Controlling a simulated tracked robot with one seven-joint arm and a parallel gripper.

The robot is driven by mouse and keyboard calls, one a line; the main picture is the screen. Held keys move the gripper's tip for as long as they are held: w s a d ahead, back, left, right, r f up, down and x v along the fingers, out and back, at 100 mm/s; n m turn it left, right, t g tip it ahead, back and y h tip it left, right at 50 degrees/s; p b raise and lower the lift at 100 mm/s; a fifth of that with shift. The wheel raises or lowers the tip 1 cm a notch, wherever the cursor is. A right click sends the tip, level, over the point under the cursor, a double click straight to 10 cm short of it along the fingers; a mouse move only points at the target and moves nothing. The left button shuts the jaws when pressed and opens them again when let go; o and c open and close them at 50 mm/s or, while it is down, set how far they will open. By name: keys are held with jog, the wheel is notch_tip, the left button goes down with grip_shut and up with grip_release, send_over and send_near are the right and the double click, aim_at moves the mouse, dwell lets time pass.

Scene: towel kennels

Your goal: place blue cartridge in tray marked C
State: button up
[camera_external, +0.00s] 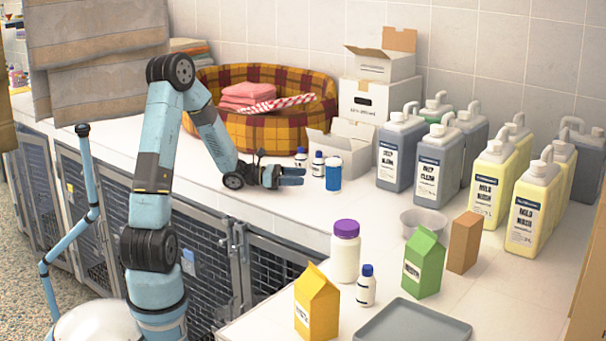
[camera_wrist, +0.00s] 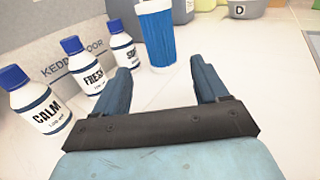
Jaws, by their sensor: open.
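The blue cartridge (camera_external: 333,175), a blue ribbed cylinder with a white top, stands upright on the white counter beside small bottles. In the wrist view the cartridge (camera_wrist: 158,40) is just beyond my fingertips, roughly centred between them. My gripper (camera_external: 291,176) is open and empty, low over the counter and pointing at the cartridge; its two blue fingers (camera_wrist: 160,72) are spread apart. A flat grey tray (camera_external: 415,322) lies at the front edge, partly cut off. I see no letter C on anything.
Small blue-capped bottles (camera_wrist: 85,66) stand left of the cartridge. A grey container marked D (camera_wrist: 238,9) is at the far right. Large jugs (camera_external: 430,165), a white-and-purple jar (camera_external: 345,252), cartons (camera_external: 424,262) and a bowl (camera_external: 421,218) crowd the right side. A plaid basket (camera_external: 262,130) sits behind.

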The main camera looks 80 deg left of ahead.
jog(key=shift+d, duration=0.1)
